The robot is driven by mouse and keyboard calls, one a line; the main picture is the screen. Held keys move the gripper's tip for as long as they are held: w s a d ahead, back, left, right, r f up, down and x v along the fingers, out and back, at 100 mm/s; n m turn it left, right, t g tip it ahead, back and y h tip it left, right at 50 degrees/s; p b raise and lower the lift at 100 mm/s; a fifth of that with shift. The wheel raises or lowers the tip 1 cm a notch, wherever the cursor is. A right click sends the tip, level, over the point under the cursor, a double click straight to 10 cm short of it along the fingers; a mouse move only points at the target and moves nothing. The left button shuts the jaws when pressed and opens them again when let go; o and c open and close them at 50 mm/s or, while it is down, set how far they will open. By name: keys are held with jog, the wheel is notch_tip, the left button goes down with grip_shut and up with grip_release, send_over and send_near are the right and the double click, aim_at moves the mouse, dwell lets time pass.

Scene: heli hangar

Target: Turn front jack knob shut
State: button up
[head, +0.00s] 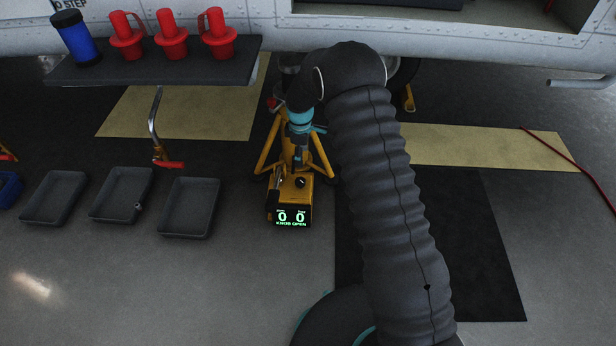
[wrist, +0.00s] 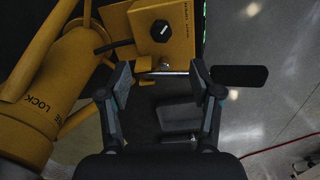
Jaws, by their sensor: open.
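The yellow front jack (head: 293,192) stands on the floor under the aircraft. Its display (head: 291,218) glows green and reads "0 0" and "KNOB OPEN". A small dark knob (head: 300,182) sits on the yellow box top, and it also shows in the wrist view (wrist: 160,31). My gripper (wrist: 161,76) is open, with its fingertips just short of the yellow box and the knob ahead of them, apart from it. A metal rod with a black grip (wrist: 240,77) crosses at the fingertips; I cannot tell whether they touch it. In the head view my arm partly hides the jack.
A dark shelf (head: 150,70) at the upper left carries several red plugs (head: 172,35) and a blue cylinder (head: 76,37). Grey trays (head: 189,207) lie on the floor left of the jack. A red cable (head: 575,165) runs along the right floor. The floor in front of the display is clear.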

aim_at(300, 180)
jog(key=shift+n, duration=0.8)
jog(key=f, duration=1.4)
jog(key=shift+a, duration=0.3)
